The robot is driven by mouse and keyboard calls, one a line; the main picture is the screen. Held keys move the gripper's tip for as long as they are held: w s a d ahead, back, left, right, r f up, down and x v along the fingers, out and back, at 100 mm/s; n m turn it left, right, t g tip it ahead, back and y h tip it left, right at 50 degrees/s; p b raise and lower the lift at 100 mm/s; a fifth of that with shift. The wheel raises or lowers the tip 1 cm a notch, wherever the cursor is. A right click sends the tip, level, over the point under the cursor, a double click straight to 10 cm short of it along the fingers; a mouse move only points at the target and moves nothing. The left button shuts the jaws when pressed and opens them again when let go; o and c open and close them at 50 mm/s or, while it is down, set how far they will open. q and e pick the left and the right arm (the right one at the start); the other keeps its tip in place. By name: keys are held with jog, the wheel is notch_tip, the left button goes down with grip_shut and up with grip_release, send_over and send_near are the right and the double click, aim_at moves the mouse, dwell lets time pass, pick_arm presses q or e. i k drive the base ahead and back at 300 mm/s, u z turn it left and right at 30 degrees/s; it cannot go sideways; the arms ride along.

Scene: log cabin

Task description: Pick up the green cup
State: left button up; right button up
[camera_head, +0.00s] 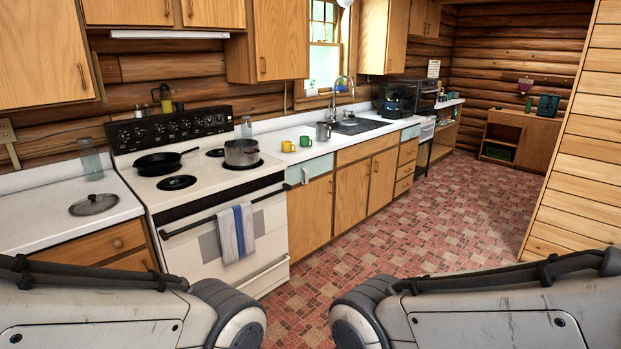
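A small green cup (305,141) stands on the white counter right of the stove. A yellow cup (288,146) stands close by on its left. Both are small in the head view and far from my arms. My two arms show only as grey links along the bottom left and bottom right edges. Neither gripper is in view.
The white stove (220,220) holds a black pan (160,161) and a metal pot (241,152); a towel (237,233) hangs in front. A metal mug (323,131) and the sink (357,126) are farther right. The red tiled floor (420,230) is clear.

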aim_at(304, 141)
jog(key=z, duration=0.45)
jog(key=i, duration=2.2)
jog(key=u, duration=0.25)
jog(key=i, duration=2.1)
jog(key=u, duration=0.8)
jog(key=i, duration=0.4)
jog(key=u, duration=0.05)
